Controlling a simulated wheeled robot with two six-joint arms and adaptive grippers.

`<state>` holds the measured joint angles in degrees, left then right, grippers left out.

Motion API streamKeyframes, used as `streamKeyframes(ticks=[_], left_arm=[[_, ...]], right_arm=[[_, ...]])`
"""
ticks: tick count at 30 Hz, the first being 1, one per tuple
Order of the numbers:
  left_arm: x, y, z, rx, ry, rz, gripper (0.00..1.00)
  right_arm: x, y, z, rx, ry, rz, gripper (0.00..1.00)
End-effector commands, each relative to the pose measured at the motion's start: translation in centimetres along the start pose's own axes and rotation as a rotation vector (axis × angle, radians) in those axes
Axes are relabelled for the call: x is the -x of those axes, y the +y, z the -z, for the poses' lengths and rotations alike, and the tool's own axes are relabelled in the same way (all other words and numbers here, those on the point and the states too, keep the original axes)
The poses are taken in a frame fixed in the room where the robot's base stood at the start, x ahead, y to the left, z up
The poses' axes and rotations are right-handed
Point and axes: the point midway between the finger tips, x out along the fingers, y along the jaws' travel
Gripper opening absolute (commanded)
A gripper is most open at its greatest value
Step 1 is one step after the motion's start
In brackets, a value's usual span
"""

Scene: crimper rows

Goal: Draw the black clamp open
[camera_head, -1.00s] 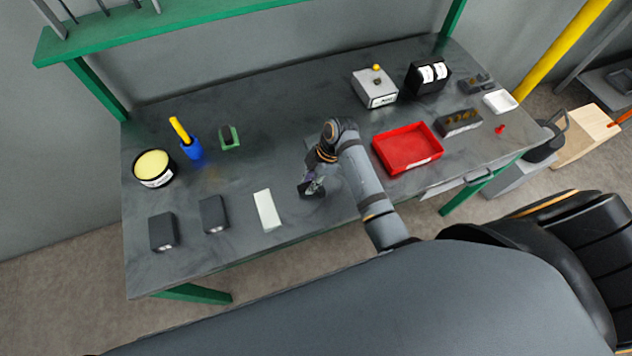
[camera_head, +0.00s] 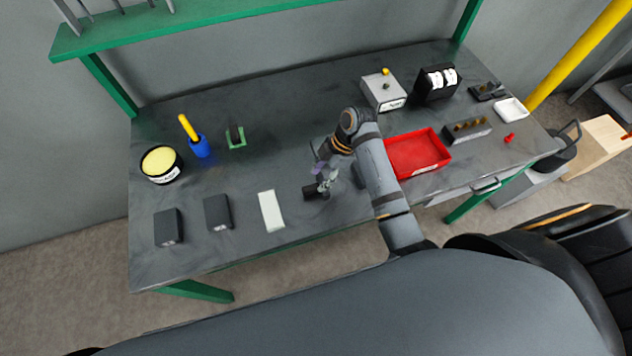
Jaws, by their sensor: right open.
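My right gripper (camera_head: 324,187) is low over the front middle of the grey workbench (camera_head: 250,180), fingers pointing down, open. A small dark block-like thing (camera_head: 312,193) lies right at its fingertips. It may be the black clamp, but it is small and partly covered by the gripper, so I cannot tell its shape or whether the fingers touch it. My left gripper is not in view.
A pale block (camera_head: 271,211) and two dark blocks (camera_head: 217,212) (camera_head: 168,228) lie left of the gripper. A red tray (camera_head: 418,168) stands right of my forearm. A green holder (camera_head: 236,138), blue cup (camera_head: 199,147) and yellow-topped tub (camera_head: 161,164) stand farther back left.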

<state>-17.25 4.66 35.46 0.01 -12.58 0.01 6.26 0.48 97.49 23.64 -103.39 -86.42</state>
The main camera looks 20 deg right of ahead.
Motion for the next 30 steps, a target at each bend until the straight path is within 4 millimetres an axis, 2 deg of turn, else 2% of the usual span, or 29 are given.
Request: streamKeyframes(ticks=[1,4,10,15,30], left_arm=[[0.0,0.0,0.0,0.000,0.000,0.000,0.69],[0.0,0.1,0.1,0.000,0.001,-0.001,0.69],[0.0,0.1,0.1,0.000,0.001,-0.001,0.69],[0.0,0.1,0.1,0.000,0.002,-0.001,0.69],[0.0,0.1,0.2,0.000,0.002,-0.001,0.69]], right_arm=[[1.4,0.1,-0.1,0.002,-0.002,-0.004,0.45],[3.8,0.1,-0.1,0.002,-0.003,-0.005,0.45],[6.8,0.0,0.0,0.000,0.000,-0.002,0.45],[7.5,0.0,0.0,0.000,0.001,-0.001,0.45],[7.4,0.0,0.0,0.000,0.001,0.000,0.45]])
